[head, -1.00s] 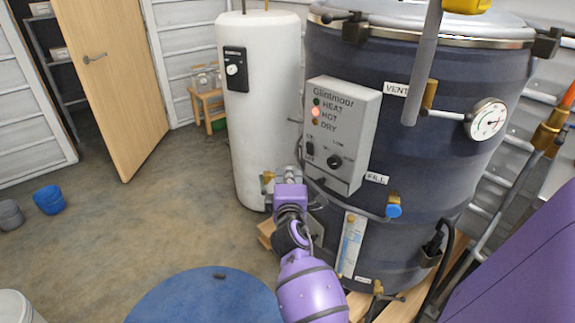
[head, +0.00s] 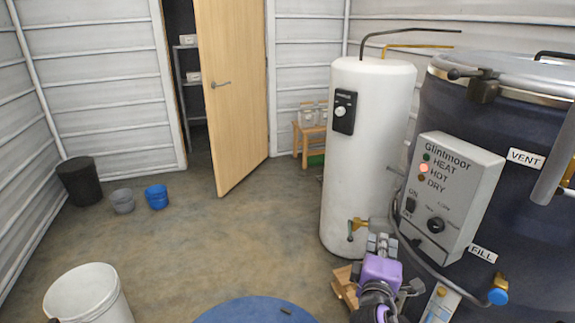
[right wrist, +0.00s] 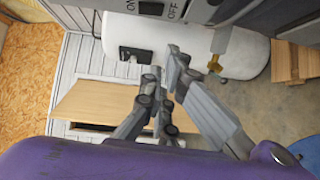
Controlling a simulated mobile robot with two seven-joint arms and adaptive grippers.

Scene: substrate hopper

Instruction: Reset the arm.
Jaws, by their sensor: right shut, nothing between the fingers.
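My right gripper (head: 378,242) is low in front of the control box, near the foot of the white tank, its purple wrist below it. In the right wrist view its grey fingers (right wrist: 168,72) are shut with nothing between them. The grey Glintmoor control box (head: 446,190) is on the dark vessel (head: 540,230) to the right of the gripper; one lamp beside HOT glows red. A brass valve (head: 356,226) is just left of the gripper in the head view; whether they touch I cannot tell. My left gripper is not in view.
The white tank (head: 365,170) stands behind my right gripper. A blue round surface (head: 255,311) is at the bottom. A white bucket (head: 88,293) is at lower left. A wooden door (head: 230,90) stands open at the back. The floor between is clear.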

